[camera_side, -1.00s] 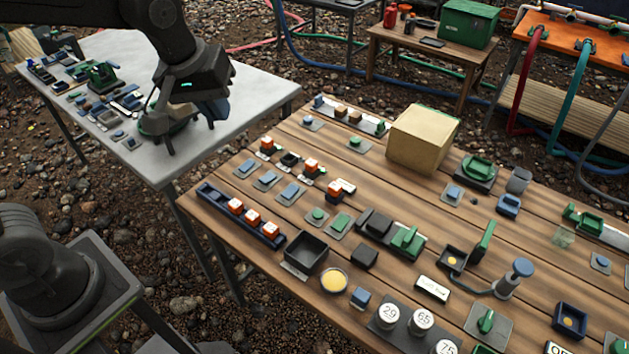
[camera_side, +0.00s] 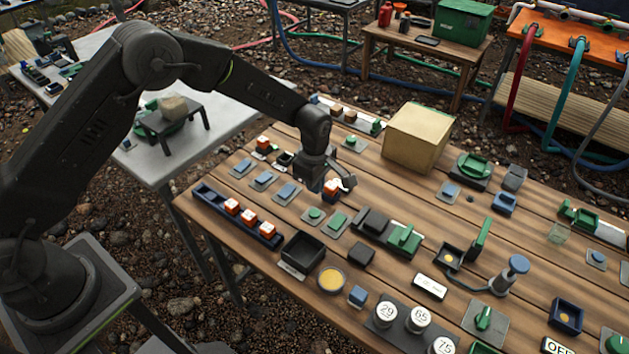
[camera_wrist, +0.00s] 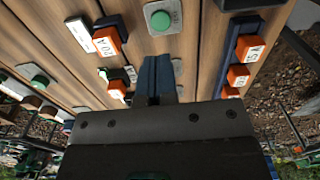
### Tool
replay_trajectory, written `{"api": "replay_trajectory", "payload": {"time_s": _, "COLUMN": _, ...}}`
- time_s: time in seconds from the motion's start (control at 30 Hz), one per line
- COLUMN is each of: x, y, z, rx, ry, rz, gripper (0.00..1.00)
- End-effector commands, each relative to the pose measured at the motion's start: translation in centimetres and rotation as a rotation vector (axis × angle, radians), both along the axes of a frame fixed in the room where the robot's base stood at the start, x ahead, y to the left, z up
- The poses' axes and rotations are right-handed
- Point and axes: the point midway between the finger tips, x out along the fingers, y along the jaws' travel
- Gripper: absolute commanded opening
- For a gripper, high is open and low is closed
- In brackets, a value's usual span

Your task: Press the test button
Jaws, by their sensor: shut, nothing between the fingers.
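My gripper (camera_side: 317,189) is over the wooden table in the side view, with its fingers pointing down beside an orange-and-white block (camera_side: 334,187). In the wrist view my gripper (camera_wrist: 157,62) has its two blue fingers together, with nothing between them. A round green button (camera_wrist: 160,19) on a grey plate lies beyond the fingertips, apart from them. A green button on a plate (camera_side: 315,213) shows just in front of my gripper in the side view. Several similar buttons and flat keys are about, such as one farther back (camera_side: 349,141). No readable label tells which is the test button.
A dark blue rail (camera_side: 272,240) with orange-and-white blocks lies at the table's left edge. The table is crowded, with small gaps of bare wood.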

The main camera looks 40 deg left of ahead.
Motion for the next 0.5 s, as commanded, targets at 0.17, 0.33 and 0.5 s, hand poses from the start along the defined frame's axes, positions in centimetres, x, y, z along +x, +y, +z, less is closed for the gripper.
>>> {"api": "replay_trajectory", "payload": {"time_s": 0.17, "x": -0.1, "y": 0.0, "z": -1.5, "rx": 0.000, "ry": 0.002, "rz": -0.001, "gripper": 0.00}}
{"api": "replay_trajectory", "payload": {"time_s": 0.33, "x": -0.1, "y": 0.0, "z": -3.4, "rx": 0.001, "ry": 0.003, "rz": -0.002, "gripper": 0.00}}
{"api": "replay_trajectory", "payload": {"time_s": 0.5, "x": -0.1, "y": 0.0, "z": -5.4, "rx": 0.001, "ry": 0.003, "rz": -0.003, "gripper": 0.00}}
